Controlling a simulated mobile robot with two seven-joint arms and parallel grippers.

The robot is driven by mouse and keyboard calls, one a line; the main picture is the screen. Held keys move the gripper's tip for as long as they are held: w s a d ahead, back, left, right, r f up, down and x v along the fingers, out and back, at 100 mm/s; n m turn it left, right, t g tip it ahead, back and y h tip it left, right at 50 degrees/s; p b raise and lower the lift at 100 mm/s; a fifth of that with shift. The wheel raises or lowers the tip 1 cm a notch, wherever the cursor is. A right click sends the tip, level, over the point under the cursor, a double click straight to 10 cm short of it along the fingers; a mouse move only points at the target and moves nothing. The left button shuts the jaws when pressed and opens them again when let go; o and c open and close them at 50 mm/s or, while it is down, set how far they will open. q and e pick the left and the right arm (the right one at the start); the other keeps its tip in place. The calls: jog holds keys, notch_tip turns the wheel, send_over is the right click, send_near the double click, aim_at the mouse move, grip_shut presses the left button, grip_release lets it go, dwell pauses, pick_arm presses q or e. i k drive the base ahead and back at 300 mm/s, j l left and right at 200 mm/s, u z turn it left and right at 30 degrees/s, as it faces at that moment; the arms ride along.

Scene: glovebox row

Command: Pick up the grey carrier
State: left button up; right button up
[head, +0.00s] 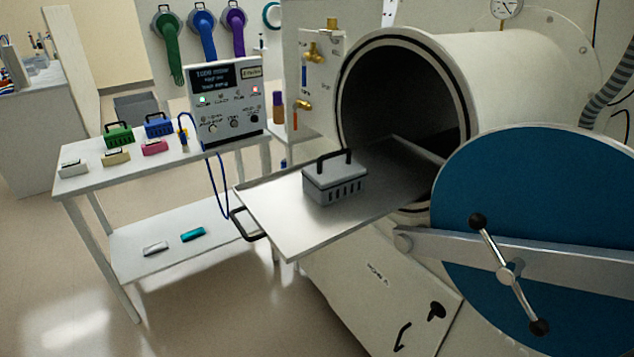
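The grey carrier (335,180) is a small box with slotted sides and a black handle arching over its top. It sits upright on the metal tray (287,226), which sticks out of the round opening of the large cream chamber. Neither of my grippers is in the head view, and nothing touches the carrier except the tray under it.
The chamber's blue round door (560,190) stands open at the right, with a crossbar and handle. The floor in front of the cart is clear.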

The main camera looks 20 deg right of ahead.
aim_at(334, 171)
jog(key=z, duration=0.4)
jog(key=j+z, duration=0.2)
jog(key=z, duration=0.15)
jog(key=i+j+z, duration=0.1)
jog(key=j+z, duration=0.35)
jog(key=z, duration=0.25)
jog(key=j+z, duration=0.45)
jog(key=j, duration=0.45)
jog(key=k+j, duration=0.1)
jog(key=j, duration=0.5)
jog(key=k+j+z, duration=0.1)
jog(key=j, duration=0.2)
